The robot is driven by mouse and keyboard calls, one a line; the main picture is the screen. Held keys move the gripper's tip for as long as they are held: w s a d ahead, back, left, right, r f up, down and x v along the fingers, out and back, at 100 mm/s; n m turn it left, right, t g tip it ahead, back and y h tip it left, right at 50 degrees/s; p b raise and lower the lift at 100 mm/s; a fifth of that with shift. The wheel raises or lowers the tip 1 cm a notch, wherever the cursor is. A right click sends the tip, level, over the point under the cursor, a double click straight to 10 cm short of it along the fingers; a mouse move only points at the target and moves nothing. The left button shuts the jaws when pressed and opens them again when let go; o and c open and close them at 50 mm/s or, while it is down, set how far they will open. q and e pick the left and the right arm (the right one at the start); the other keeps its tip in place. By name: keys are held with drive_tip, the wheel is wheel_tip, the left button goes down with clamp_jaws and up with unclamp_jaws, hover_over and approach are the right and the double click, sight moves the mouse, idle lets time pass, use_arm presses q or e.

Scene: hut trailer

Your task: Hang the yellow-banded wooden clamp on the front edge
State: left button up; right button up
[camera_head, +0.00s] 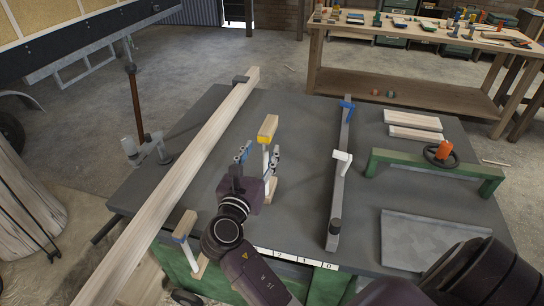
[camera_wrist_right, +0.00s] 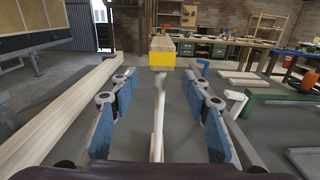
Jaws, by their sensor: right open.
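The yellow-banded wooden clamp (camera_head: 268,128) stands upright over the grey tabletop, wooden jaw on top, with a pale bar below and a lower wooden jaw near the table. My right gripper (camera_head: 259,164) is open beside its bar. In the right wrist view, the clamp's yellow band (camera_wrist_right: 161,61) is straight ahead and its bar lies between the two blue-padded fingers of the right gripper (camera_wrist_right: 160,115), with gaps on both sides. The front edge (camera_head: 290,258) of the table carries a numbered white strip. My left gripper is out of view.
Another wooden clamp (camera_head: 185,224) is at the front edge, left. A long wooden beam (camera_head: 190,165) crosses the table's left side. A long bar clamp (camera_head: 342,165), a green frame clamp (camera_head: 435,165) and a grey plate (camera_head: 430,243) occupy the right side.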

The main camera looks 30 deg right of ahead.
sight(263, 143)
drive_tip(key=shift+w+d+r, duration=0.25)
drive_tip(key=shift+w+d, duration=0.05)
drive_tip(key=shift+d, duration=0.05)
drive_tip(key=shift+w+d+r+p, duration=0.45)
drive_tip(key=shift+w+d+p, duration=0.2)
drive_tip(key=shift+d, duration=0.15)
drive_tip(key=x, duration=0.3)
drive_tip(key=shift+w+d+f+p, duration=0.15)
drive_tip(key=shift+d+f+p, duration=0.15)
drive_tip(key=shift+p, duration=0.1)
drive_tip(key=shift+r, duration=0.1)
drive_tip(key=c, duration=1)
clamp_jaws()
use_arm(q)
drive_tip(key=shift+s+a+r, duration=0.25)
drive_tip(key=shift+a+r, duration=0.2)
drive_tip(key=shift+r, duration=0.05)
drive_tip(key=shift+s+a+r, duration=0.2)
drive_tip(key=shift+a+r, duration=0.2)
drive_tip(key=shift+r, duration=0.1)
